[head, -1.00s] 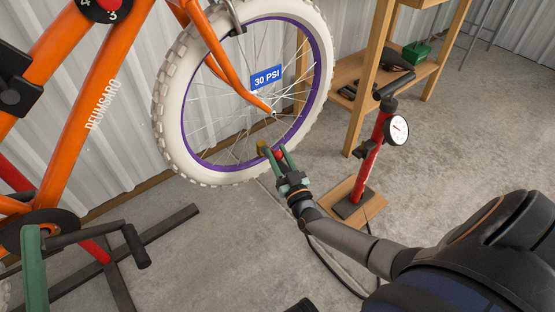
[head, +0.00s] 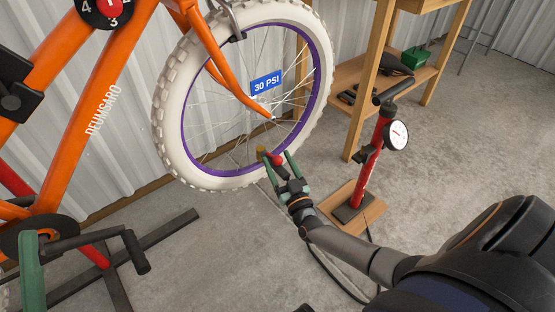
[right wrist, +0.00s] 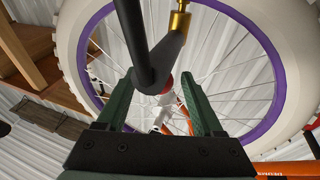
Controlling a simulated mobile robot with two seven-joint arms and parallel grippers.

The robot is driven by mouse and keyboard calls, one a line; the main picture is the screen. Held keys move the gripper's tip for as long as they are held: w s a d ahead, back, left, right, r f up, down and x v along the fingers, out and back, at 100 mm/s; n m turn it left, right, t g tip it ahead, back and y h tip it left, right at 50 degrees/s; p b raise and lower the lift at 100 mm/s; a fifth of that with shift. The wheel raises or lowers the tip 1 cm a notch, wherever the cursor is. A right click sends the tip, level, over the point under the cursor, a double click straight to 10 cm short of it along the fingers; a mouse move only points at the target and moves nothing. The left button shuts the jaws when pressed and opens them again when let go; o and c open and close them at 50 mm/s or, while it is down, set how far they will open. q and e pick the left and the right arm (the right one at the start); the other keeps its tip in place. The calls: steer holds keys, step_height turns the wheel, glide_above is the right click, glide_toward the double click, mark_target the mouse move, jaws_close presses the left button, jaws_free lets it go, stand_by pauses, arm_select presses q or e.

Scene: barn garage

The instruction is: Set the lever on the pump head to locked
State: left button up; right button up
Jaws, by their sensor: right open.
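The pump head (right wrist: 172,55) is a dark grey body with a brass end (right wrist: 181,22) at the wheel's lower rim; the brass end also shows in the head view (head: 262,151). A red knob (head: 277,160) shows beside it, likely the lever's end; in the right wrist view only a red sliver (right wrist: 166,88) shows. The lever's exact angle cannot be told. My right gripper (head: 279,158) is open, its green fingers apart on either side of the red knob. In the right wrist view the open fingers (right wrist: 158,92) flank the pump head's lower end.
The white-tyred bicycle wheel (head: 168,142) carries a blue "30 PSI" tag (head: 266,82). The red floor pump (head: 370,165) with its gauge (head: 396,135) stands on a wooden board (head: 372,213) to the right. A black hose (right wrist: 134,35) runs to the pump head. A wooden shelf (head: 383,60) stands behind.

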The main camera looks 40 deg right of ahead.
steer(key=p+v, duration=0.2)
steer(key=v, duration=0.9)
steer(key=shift+s+p, duration=0.35)
steer(key=shift+a, duration=0.15)
